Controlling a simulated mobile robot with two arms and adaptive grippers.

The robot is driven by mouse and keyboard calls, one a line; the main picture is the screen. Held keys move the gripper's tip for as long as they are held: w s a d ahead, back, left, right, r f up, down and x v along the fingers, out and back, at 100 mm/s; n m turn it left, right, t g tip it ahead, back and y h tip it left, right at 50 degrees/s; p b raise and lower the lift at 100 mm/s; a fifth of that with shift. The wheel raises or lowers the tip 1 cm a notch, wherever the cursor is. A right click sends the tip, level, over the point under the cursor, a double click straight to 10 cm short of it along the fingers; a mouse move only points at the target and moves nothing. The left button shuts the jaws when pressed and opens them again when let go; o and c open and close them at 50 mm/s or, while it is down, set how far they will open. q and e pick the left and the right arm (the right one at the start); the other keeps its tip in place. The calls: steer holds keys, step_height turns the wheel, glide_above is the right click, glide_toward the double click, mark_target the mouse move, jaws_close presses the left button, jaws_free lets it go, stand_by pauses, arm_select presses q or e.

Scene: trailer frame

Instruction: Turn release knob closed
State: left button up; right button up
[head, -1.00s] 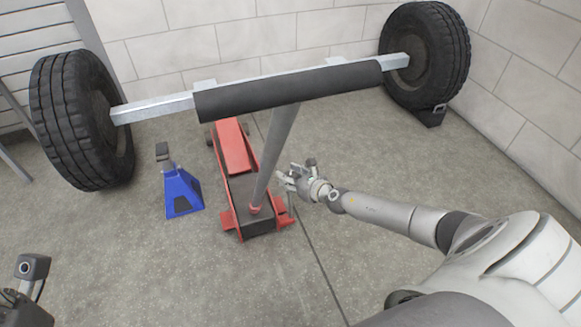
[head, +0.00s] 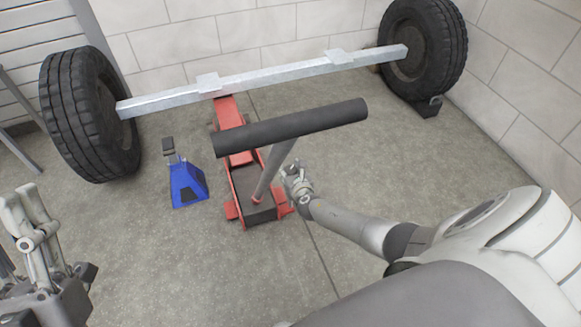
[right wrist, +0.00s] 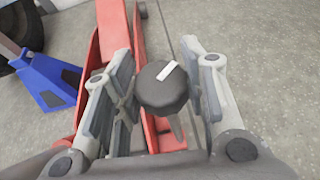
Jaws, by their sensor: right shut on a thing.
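The release knob (right wrist: 163,92) is a dark round cap with a white mark, seen in the right wrist view between the two fingers of my right gripper (right wrist: 160,100). The mark lies diagonally, from lower left to upper right. My right gripper (head: 291,180) is shut on the knob, at the right side of the red floor jack (head: 240,180). In the head view the knob is hidden by the gripper. The jack's grey handle (head: 275,168) with a black padded crossbar (head: 290,128) leans toward me. My left gripper (head: 38,240) is at the lower left, away from the jack; its jaw opening is unclear.
A trailer axle beam (head: 265,78) spans a left tyre (head: 85,115) and a right tyre (head: 430,45) behind the jack. A blue jack stand (head: 187,186) stands left of the jack. A chock (head: 428,106) is by the right tyre. The right floor is clear.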

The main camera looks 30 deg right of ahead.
steer(key=shift+a+m+g+h, duration=0.1)
steer(key=shift+m+g+h, duration=0.2)
steer(key=shift+m+h, duration=0.4)
steer(key=shift+m+g+h+p, duration=0.3)
steer(key=shift+m+g+h, duration=0.1)
steer(key=shift+m+h, duration=0.6)
arm_select(q)
steer(key=shift+w+d+f+b, duration=0.1)
steer(key=shift+w+f+b, duration=0.2)
steer(key=shift+w+b, duration=0.1)
arm_select(e)
steer(key=shift+m+g+h, duration=0.9)
steer(key=shift+m+h, duration=0.1)
steer(key=o, duration=1)
steer(key=shift+c, duration=0.2)
steer(key=shift+s, duration=0.1)
